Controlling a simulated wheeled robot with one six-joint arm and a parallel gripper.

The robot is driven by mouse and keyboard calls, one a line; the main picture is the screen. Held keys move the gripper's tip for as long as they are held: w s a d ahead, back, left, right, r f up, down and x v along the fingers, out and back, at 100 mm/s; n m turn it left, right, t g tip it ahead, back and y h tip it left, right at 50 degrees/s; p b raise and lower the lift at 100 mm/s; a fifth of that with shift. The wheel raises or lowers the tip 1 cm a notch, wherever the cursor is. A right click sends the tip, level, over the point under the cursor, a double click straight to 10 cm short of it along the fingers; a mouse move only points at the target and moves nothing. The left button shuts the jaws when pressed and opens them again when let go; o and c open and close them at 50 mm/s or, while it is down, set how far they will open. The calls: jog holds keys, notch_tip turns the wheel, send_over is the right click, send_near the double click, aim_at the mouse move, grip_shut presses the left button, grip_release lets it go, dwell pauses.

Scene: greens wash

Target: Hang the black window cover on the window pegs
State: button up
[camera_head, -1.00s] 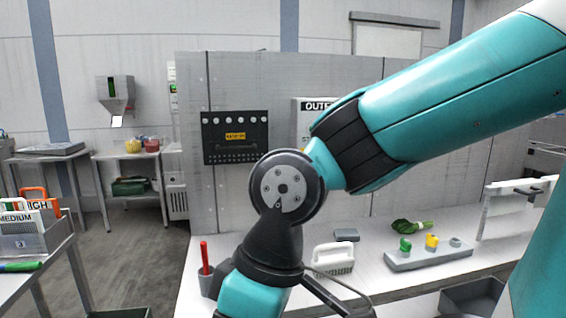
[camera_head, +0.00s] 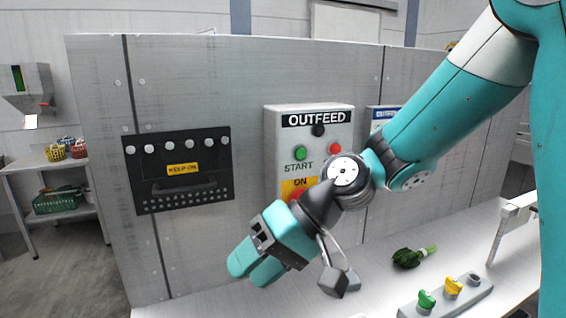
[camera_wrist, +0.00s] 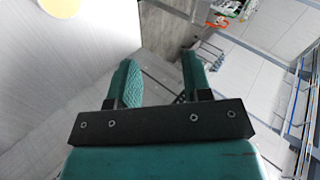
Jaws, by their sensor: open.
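A black panel (camera_head: 178,170) with a yellow "KEEP ON" label sits flat against the grey metal wall, left of the control box in the head view. Pale round spots run along its top, a dark bar crosses below the label, and small holes line its bottom. I cannot tell whether it rests on pegs; no separate window shows. My gripper (camera_head: 252,268) is in front of the wall, to the right of and below the panel, apart from it. In the wrist view my gripper (camera_wrist: 158,75) has its two teal fingers apart with nothing between them.
An outfeed control box (camera_head: 340,138) with buttons is on the wall right of the panel. Below, a counter holds leafy greens (camera_head: 408,258) and a grey base (camera_head: 418,308) with coloured knobs. A shelf table (camera_head: 25,162) with baskets stands far left.

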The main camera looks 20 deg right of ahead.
jog(key=w+d+r+m+t+y+p, duration=0.35)
jog(key=w+m, duration=0.25)
jog(key=w, duration=0.2)
jog(key=m+t+p, duration=0.1)
jog(key=m+t, duration=0.4)
send_near(204, 186)
jog(key=shift+g, duration=0.25)
jog(key=p+x, duration=0.7)
jog(key=x, duration=0.3)
jog(key=shift+w+d, duration=0.1)
jog(key=shift+w+a+f, duration=0.1)
jog(key=shift+w+a, duration=0.15)
jog(key=shift+a, duration=0.1)
grip_shut()
jog(key=shift+s, duration=0.1)
